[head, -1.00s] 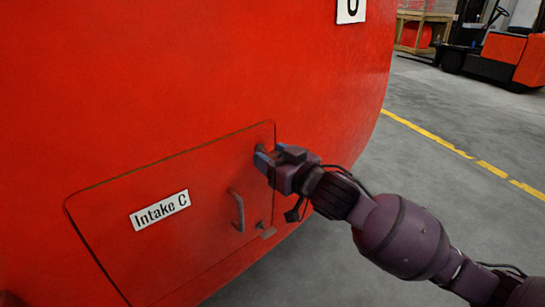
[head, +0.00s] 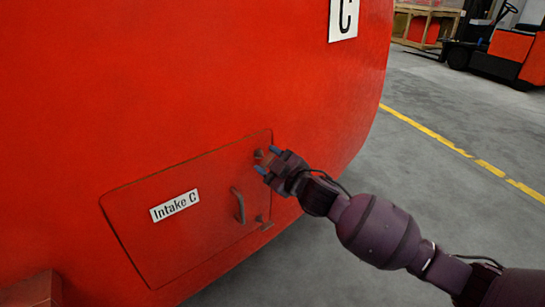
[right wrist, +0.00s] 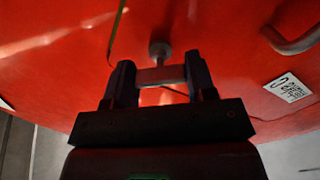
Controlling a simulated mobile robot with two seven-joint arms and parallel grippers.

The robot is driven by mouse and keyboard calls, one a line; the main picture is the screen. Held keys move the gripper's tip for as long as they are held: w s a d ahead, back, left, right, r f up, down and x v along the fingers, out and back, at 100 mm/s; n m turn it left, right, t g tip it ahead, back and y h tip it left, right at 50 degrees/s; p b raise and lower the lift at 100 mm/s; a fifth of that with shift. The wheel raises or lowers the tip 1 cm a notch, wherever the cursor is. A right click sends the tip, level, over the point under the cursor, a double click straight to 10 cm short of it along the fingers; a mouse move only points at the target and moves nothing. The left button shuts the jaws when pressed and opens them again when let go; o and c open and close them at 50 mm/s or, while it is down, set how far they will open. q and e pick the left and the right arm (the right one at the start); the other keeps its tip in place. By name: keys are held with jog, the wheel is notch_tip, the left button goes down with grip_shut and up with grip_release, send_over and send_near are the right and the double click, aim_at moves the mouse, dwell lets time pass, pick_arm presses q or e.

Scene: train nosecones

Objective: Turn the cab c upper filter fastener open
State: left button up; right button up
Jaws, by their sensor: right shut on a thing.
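The red hatch marked "Intake C" (head: 175,238) lies flush in the red nosecone, closed as far as I can see. The upper filter fastener (head: 258,154) is at the hatch's upper right corner. In the right wrist view, its round stud (right wrist: 160,50) stands on the red surface, with a flat bar (right wrist: 160,76) in front of it. My right gripper (head: 267,160) is at this fastener. Its two fingers (right wrist: 160,80) are shut on the bar, one on each side. My left gripper is in neither view.
A curved handle (head: 239,205) sticks out of the hatch below the fastener. A lower fastener (head: 261,220) sits at the hatch's lower right corner. The grey floor (head: 440,150) to the right is clear, with a forklift (head: 505,50) farther back.

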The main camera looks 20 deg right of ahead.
jog(key=n+p, duration=0.1)
jog(key=n, duration=0.1)
jog(key=n+p, duration=0.1)
jog(key=shift+r+n, duration=0.3)
jog(key=shift+n, duration=0.1)
jog(key=shift+n+p, duration=0.6)
jog(key=shift+n, duration=0.3)
jog(key=n, duration=0.2)
jog(key=n+p, duration=0.1)
jog(key=shift+f+n+p, duration=0.2)
jog(key=shift+n+p, duration=0.1)
jog(key=shift+n, duration=0.1)
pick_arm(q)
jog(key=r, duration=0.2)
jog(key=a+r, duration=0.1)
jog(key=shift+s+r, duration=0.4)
pick_arm(e)
jog(key=shift+n, duration=0.3)
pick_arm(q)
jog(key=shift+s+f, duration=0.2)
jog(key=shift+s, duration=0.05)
